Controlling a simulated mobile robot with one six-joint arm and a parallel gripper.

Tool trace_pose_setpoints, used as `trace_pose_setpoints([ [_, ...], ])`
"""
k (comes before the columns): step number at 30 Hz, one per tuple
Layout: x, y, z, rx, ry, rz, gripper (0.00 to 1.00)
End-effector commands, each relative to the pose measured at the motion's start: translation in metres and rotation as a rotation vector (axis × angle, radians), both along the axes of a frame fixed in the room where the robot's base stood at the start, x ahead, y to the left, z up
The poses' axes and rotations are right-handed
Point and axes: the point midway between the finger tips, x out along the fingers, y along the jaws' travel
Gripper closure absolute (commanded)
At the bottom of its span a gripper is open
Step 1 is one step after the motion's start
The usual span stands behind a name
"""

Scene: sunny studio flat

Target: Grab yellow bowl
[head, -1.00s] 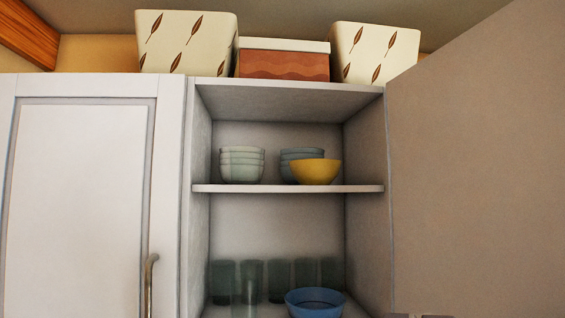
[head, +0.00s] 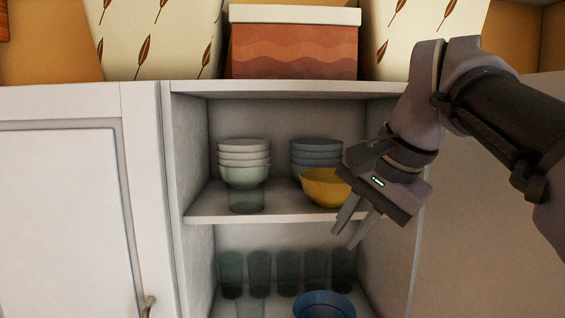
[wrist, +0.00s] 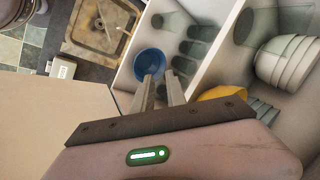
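The yellow bowl (head: 322,188) stands on the upper shelf (head: 240,215) of the open cabinet, in front of a stack of blue-grey bowls (head: 315,152). My gripper partly covers its right side in the head view. My gripper (head: 350,234) is open and empty, with its fingers pointing down and to the left just in front of the shelf. In the wrist view the gripper's fingers (wrist: 157,88) are apart, and the yellow bowl (wrist: 222,92) shows to their right, partly hidden by the gripper body.
A stack of pale bowls (head: 244,162) stands left on the upper shelf, with a glass (head: 247,200) by it. Several glasses (head: 288,270) and a blue bowl (head: 323,305) stand on the lower shelf. The wrist view shows a sink (wrist: 103,27).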

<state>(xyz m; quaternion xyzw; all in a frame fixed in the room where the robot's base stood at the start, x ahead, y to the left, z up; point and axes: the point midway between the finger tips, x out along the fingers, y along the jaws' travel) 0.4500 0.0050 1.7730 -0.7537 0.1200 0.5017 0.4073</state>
Motion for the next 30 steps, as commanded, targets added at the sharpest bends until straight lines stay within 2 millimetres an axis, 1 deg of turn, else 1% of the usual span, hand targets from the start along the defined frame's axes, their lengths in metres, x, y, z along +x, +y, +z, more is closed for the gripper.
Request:
trace_pose_setpoints([
  [1, 0.004, -0.011, 0.055, -0.014, -0.025, -0.027, 0.83],
  [2, 0.006, -0.019, 0.077, -0.023, -0.040, -0.046, 0.83],
  [3, 0.008, -0.028, 0.104, -0.034, -0.060, -0.069, 0.83],
  [6, 0.009, -0.045, 0.149, -0.054, -0.093, -0.114, 0.83],
  [7, 0.009, -0.048, 0.157, -0.058, -0.100, -0.123, 0.83],
  [9, 0.010, -0.053, 0.166, -0.064, -0.109, -0.138, 0.83],
  [11, 0.013, -0.054, 0.161, -0.066, -0.112, -0.141, 0.83],
  [14, 0.026, -0.051, 0.136, -0.066, -0.110, -0.139, 0.83],
  [15, 0.034, -0.050, 0.125, -0.066, -0.110, -0.139, 0.83],
  [18, 0.051, -0.046, 0.101, -0.066, -0.109, -0.138, 0.83],
  [21, 0.066, -0.044, 0.083, -0.066, -0.111, -0.140, 0.83],
  [26, 0.078, -0.042, 0.069, -0.066, -0.113, -0.139, 0.83],
  [30, 0.094, -0.039, 0.045, -0.066, -0.110, -0.139, 0.83],
])
